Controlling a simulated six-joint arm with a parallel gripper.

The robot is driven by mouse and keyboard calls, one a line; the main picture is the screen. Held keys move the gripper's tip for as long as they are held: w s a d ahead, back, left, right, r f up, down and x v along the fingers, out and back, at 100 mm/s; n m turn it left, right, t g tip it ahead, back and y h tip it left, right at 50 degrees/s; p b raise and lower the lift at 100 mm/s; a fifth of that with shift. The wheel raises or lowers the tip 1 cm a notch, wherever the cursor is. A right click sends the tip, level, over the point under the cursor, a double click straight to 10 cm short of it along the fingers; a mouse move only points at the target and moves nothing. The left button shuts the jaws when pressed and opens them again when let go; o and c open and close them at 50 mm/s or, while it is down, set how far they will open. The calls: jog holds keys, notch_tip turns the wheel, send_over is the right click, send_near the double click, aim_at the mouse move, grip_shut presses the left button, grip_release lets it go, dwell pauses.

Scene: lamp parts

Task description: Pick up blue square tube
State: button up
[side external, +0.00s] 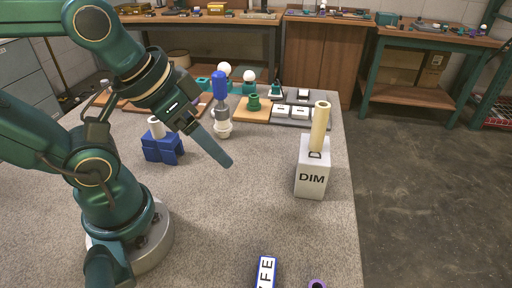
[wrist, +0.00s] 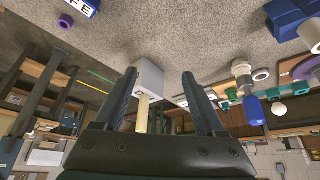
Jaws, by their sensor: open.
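Three blue things show, and I cannot tell for sure which is the square tube. A blue box with a white lettered face (side external: 265,272) lies at the near edge of the side view; it also shows at the top left of the wrist view (wrist: 83,6). A blocky blue piece (side external: 162,150) with a white cylinder on it stands near my arm. An upright blue piece (side external: 220,85) tops a grey and white stand. My gripper (side external: 226,163) is open and empty above the table, apart from all three; in the wrist view its fingers (wrist: 159,77) are spread.
A white box marked DIM (side external: 312,180) stands right of my gripper with a tan cylinder (side external: 320,125) upright on it. A purple ring (side external: 317,284) lies near the front edge. White blocks (side external: 290,111) and a green part (side external: 254,102) sit behind. The table's middle front is clear.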

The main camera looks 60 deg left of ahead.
jog(key=n+g, duration=0.6)
jog(key=n, duration=0.4)
send_over(266, 277)
notch_tip(266, 277, down, 10)
jog(key=shift+f, duration=0.25)
jog(key=shift+m, duration=0.3)
jog(key=shift+f, duration=2.45)
